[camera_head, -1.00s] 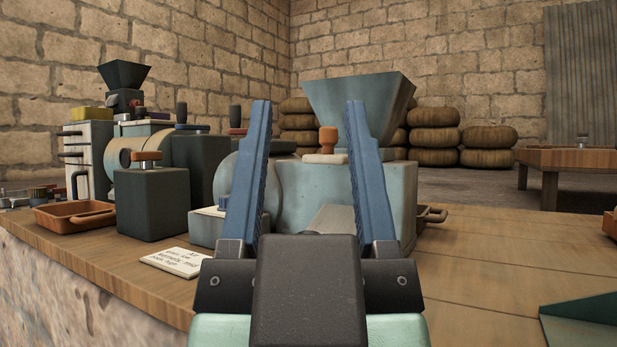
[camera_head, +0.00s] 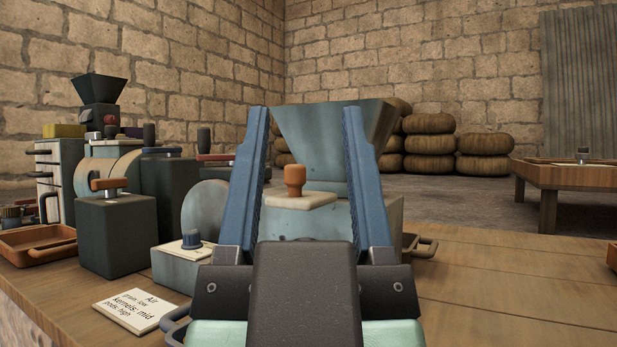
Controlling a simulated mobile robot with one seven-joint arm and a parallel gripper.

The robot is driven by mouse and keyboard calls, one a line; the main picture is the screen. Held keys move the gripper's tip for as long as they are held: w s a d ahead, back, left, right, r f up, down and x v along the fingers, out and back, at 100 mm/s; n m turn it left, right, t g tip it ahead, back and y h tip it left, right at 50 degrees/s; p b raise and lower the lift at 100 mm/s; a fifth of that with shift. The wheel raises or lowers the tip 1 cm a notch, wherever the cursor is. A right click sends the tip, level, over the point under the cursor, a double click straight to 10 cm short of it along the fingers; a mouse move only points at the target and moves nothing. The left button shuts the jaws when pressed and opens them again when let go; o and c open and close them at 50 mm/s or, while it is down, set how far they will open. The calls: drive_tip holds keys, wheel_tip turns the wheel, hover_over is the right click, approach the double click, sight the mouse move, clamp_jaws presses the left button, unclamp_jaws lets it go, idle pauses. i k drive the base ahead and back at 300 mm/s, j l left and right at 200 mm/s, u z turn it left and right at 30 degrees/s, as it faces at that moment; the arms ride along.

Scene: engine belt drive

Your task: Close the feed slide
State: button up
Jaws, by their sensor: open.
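The feed slide looks to be the pale flat plate (camera_head: 301,201) with an upright orange-brown knob (camera_head: 295,180). It lies at the base of a large grey-green hopper (camera_head: 330,135), on top of a pale machine body (camera_head: 385,215). My gripper (camera_head: 309,115) is in the lower middle of the head view, with its two blue fingers wide apart and nothing between them. The knob and plate show between the fingers, beyond them and apart from them. My gripper hides part of the machine's front.
A grey box with a dark dial (camera_head: 192,239) and a written card (camera_head: 134,310) are left of my gripper. Further left are a dark block with an orange handle (camera_head: 116,235) and a brown tray (camera_head: 38,245). The bench (camera_head: 490,275) is clear on the right.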

sight(296, 199)
drive_tip(key=j+z, duration=0.35)
drive_tip(key=j, duration=0.2)
drive_tip(key=j+z, duration=0.3)
drive_tip(key=j, duration=0.25)
drive_tip(key=j+z, duration=0.35)
drive_tip(key=j, duration=0.15)
